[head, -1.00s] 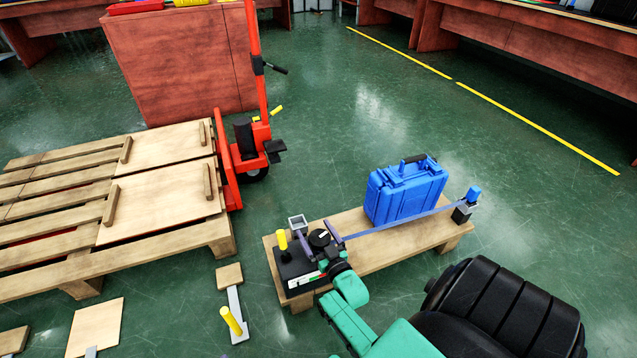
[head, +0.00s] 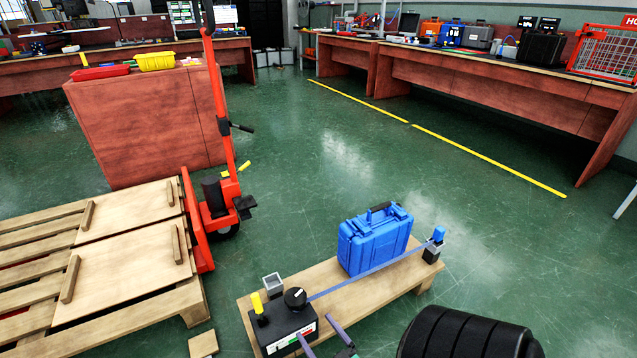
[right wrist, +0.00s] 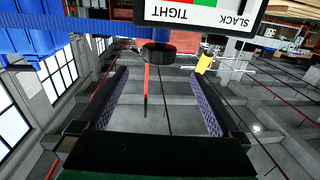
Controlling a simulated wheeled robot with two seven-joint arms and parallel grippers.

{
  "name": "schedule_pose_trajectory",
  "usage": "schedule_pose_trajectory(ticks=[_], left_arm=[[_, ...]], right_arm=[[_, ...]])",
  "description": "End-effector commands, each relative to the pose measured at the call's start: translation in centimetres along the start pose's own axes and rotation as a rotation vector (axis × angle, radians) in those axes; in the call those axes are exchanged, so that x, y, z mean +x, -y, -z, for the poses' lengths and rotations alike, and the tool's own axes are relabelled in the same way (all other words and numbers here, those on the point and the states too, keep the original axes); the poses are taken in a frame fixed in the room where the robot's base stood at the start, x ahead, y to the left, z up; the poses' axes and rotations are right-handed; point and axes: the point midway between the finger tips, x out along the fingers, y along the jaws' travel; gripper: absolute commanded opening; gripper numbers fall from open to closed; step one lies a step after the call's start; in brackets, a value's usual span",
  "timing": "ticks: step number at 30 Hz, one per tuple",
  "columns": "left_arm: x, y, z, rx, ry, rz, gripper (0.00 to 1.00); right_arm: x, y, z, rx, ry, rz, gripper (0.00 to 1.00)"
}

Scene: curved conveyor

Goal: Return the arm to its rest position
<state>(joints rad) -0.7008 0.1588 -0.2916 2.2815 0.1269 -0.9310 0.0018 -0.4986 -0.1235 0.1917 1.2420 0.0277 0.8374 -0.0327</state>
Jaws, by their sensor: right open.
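My right gripper (head: 316,328) is at the bottom edge of the head view, with only its two purple-grey fingers and a bit of green showing. Its fingers are spread and empty, in front of the black tensioner box (head: 284,327). In the right wrist view the open fingers (right wrist: 158,78) have nothing between them close by; the box's TIGHT/SLACK label (right wrist: 200,12) is at the top. The round black knob (head: 295,298) on the box is clear of the gripper. The blue strap (head: 370,268) runs from the box past the blue case (head: 375,240). My left gripper is out of view.
The wooden plank (head: 345,300) carries the box, the case and a post with a blue top (head: 436,240). A wooden pallet (head: 115,255) and a red pallet jack (head: 215,195) stand left. Green floor (head: 500,240) is free to the right.

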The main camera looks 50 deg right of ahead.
Motion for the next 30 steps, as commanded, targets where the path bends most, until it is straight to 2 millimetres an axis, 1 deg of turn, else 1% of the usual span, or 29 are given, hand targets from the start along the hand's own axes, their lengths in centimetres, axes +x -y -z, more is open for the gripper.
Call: schedule_pose_trajectory(ticks=[10,12,14,17,18,20,21,24,26,30], left_arm=[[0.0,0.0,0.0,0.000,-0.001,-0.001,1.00],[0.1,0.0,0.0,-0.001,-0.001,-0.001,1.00],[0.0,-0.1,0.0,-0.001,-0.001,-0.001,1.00],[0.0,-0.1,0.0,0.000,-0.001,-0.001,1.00],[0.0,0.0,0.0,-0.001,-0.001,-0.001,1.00],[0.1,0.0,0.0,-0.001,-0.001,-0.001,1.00],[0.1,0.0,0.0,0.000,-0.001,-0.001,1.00],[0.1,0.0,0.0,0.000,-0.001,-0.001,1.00],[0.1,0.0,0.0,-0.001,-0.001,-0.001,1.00],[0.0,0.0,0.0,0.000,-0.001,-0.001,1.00]], right_arm=[[0.1,0.0,0.0,0.000,0.001,0.000,1.00],[0.5,0.3,0.0,0.001,0.018,0.012,1.00],[1.5,1.1,0.1,0.004,0.059,0.042,1.00],[3.6,3.8,0.3,0.009,0.192,0.128,1.00],[4.1,5.2,0.5,0.010,0.256,0.169,1.00],[4.3,7.3,0.7,0.009,0.348,0.227,1.00],[4.2,8.6,0.9,0.007,0.403,0.261,1.00],[3.4,11.3,1.4,-0.001,0.524,0.338,1.00],[2.6,12.7,1.8,-0.009,0.589,0.380,1.00],[0.4,15.4,2.9,-0.029,0.720,0.466,1.00]])
